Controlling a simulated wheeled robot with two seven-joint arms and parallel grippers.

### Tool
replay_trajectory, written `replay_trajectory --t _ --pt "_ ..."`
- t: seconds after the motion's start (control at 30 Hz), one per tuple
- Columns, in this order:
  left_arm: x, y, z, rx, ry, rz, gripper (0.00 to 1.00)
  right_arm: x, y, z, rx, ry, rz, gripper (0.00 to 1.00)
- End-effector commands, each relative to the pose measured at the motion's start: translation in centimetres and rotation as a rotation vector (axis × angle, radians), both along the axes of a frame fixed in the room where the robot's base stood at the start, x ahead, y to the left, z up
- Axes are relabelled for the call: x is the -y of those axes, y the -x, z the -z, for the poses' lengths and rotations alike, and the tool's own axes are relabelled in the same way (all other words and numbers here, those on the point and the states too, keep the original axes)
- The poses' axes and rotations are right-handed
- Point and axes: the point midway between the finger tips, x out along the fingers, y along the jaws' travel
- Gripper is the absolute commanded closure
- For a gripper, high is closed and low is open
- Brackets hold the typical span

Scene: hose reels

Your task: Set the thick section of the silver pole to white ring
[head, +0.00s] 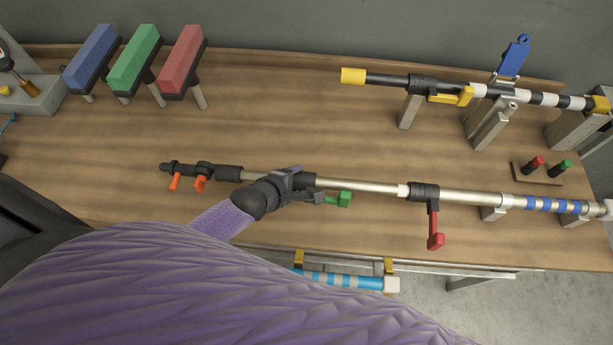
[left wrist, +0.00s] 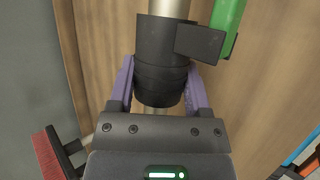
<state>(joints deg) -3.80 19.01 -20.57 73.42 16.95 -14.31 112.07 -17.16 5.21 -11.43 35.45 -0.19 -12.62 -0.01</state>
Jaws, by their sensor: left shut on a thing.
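The silver pole (head: 365,187) lies level across the workbench on supports. Its thick section (head: 470,198) is at the right and carries blue and pale bands. A black clamp with a red lever (head: 435,241) sits at that section's left end, the lever pointing toward the bench's front. My left gripper (head: 290,183) is shut around the black collar with the green lever (head: 344,199), farther left. The left wrist view shows its purple fingers on both sides of the black collar (left wrist: 160,75). My right gripper is out of view.
Two orange levers (head: 187,183) are at the pole's left end. A black pole with a yellow tip (head: 353,76) stands behind on supports. Blue, green and red blocks (head: 184,62) stand back left. A small stand with red and green knobs (head: 538,175) is at right.

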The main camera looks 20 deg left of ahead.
Motion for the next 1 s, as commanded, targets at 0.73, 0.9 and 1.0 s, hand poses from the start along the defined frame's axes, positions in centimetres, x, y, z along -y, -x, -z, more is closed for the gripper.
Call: replay_trajectory --t 0.73,0.9,1.0 --pt "0.0 0.1 -0.1 0.0 0.003 -0.001 0.02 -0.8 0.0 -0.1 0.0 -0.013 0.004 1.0" --pt "-0.5 2.1 -2.2 -0.002 0.002 -0.002 0.02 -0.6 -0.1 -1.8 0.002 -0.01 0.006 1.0" --pt "-1.0 3.9 -3.8 -0.002 0.003 -0.001 0.02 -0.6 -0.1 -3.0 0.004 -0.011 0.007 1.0"
